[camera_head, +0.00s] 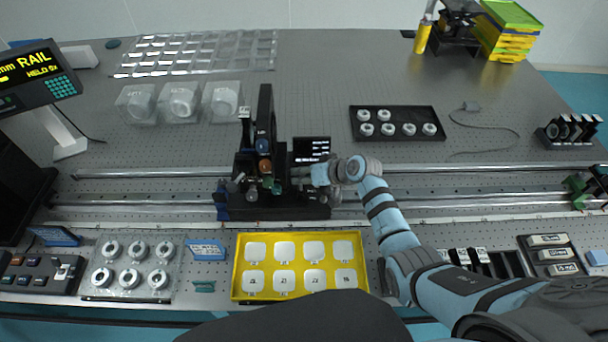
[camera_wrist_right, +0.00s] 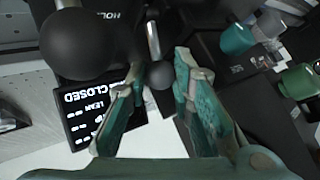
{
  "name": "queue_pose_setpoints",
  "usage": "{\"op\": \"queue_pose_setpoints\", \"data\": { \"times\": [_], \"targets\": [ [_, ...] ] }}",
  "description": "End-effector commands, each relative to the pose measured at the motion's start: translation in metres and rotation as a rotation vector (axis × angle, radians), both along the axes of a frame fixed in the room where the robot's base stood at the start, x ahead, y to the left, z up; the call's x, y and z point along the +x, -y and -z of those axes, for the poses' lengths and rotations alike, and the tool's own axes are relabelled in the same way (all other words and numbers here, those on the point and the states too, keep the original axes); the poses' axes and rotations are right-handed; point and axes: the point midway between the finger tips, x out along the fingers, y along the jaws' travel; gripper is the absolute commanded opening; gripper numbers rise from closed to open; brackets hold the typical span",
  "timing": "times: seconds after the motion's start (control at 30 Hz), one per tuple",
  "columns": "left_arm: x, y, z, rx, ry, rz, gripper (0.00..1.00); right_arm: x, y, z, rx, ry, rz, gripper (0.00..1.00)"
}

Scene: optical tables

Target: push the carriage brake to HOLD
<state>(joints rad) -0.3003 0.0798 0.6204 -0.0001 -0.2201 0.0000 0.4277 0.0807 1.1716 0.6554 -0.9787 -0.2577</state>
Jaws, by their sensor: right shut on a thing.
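The black carriage (camera_head: 278,205) stands on the rail in the middle of the table in the head view. My right gripper (camera_head: 322,176) reaches its right side, beside a small dark display (camera_head: 311,150). In the right wrist view, my right gripper's (camera_wrist_right: 160,68) two teal fingers are shut on a small dark ball knob (camera_wrist_right: 160,75) on a metal rod, which looks like the brake lever. A partly visible label starting "HOL" (camera_wrist_right: 114,14) is beyond it. The display in the wrist view (camera_wrist_right: 100,110) shows "CLOSED". My left gripper is not in view.
A larger black ball (camera_wrist_right: 78,44) is close to the left finger in the wrist view. Steel rails (camera_head: 460,170) run across the table. A yellow tray (camera_head: 236,265) with white pieces lies in front, and a black tray (camera_head: 440,133) behind to the right.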

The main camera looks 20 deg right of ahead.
Motion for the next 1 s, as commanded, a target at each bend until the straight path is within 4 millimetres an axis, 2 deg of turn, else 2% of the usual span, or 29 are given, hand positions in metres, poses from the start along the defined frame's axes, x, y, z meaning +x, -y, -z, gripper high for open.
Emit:
{"op": "queue_pose_setpoints", "data": {
  "times": [0.3,0.73,0.77,0.8,1.0],
  "targets": [
    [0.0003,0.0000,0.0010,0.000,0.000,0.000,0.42,0.0072,0.0020,0.0003,0.022,-0.081,0.002,0.00],
    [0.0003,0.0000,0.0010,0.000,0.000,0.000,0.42,0.0077,0.0019,0.0004,0.025,-0.088,0.001,0.00],
    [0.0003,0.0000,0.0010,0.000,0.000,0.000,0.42,0.0077,0.0019,0.0004,0.025,-0.088,0.001,0.27],
    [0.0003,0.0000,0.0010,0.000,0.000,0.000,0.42,0.0076,0.0019,0.0006,0.025,-0.088,0.001,0.31],
    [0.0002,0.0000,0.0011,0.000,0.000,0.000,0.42,0.0069,0.0017,0.0013,0.025,-0.091,0.001,0.31]
  ]
}}
